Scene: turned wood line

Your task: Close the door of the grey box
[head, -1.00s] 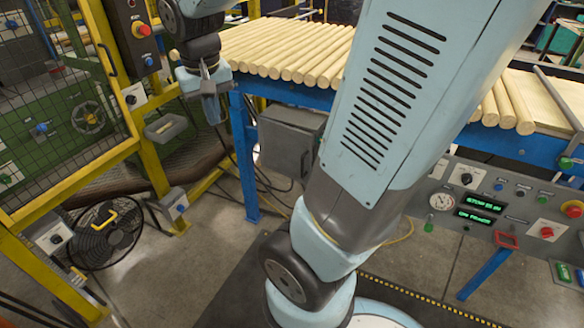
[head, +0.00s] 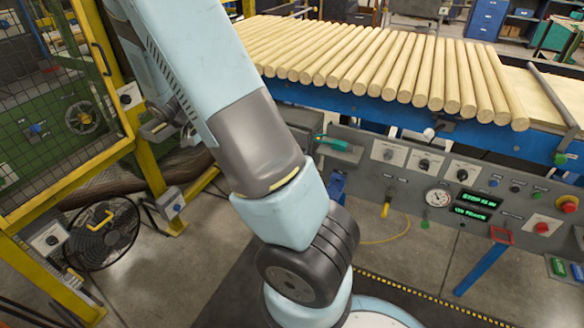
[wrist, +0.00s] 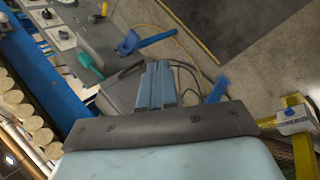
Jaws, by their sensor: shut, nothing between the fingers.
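In the head view the grey box (head: 299,120) under the roller table is mostly hidden behind my arm; only an upper right part shows. In the wrist view a grey face of the box (wrist: 118,92) shows left of my fingers. My gripper (wrist: 161,82) shows there as blue fingers close together, with nothing between them. It is beside the box in that picture; I cannot tell whether it touches it. In the head view my gripper is hidden behind the arm. How far the door stands open cannot be made out.
Wooden rods (head: 390,65) lie on the blue-framed table (head: 360,103) above. A control panel (head: 400,160) with a green-handled tool (head: 338,144) is to the right. A yellow-framed mesh fence (head: 65,110) and a black fan (head: 103,237) stand left.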

